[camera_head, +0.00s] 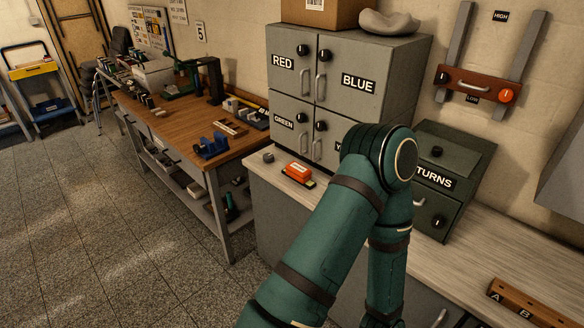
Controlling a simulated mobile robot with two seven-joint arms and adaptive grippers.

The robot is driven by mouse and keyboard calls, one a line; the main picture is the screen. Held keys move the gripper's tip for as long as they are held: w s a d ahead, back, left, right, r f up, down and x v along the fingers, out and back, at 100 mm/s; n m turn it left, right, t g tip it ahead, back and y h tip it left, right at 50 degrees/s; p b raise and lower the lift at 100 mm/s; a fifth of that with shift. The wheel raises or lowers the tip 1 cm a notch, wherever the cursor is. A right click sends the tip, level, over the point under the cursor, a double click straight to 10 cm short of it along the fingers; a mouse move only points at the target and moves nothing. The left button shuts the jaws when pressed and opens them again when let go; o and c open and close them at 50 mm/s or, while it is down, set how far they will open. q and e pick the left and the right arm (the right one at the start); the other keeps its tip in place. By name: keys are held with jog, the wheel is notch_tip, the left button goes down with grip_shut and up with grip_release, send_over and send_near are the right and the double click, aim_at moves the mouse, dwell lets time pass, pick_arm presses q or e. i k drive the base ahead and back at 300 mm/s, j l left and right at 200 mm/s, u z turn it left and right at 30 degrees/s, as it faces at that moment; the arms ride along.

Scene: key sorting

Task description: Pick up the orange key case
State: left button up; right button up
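The orange key case (298,170) lies on the light grey counter (262,174), in front of the grey cabinet's lower doors. A dark part shows under it and a small yellow-green bit at its right end. One of my green arms rises from the bottom edge, bends just right of the case and drops back out of view. It stands between my camera and the counter's middle. Neither gripper is in view, so I cannot see what they hold.
A small dark round object (268,157) sits left of the case. The grey cabinet (343,66) has doors marked RED, BLUE and GREEN; my arm partly hides the fourth. A dark green returns box (459,157) and wooden A/B rack (530,302) stand right. A cluttered workbench (180,122) is left.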

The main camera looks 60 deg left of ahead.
aim_at(302, 174)
jog(key=k+j, duration=0.1)
jog(key=j, duration=0.55)
jog(key=k+j, duration=0.1)
jog(key=j, duration=0.55)
jog(key=k+j, duration=0.1)
jog(key=j, duration=0.5)
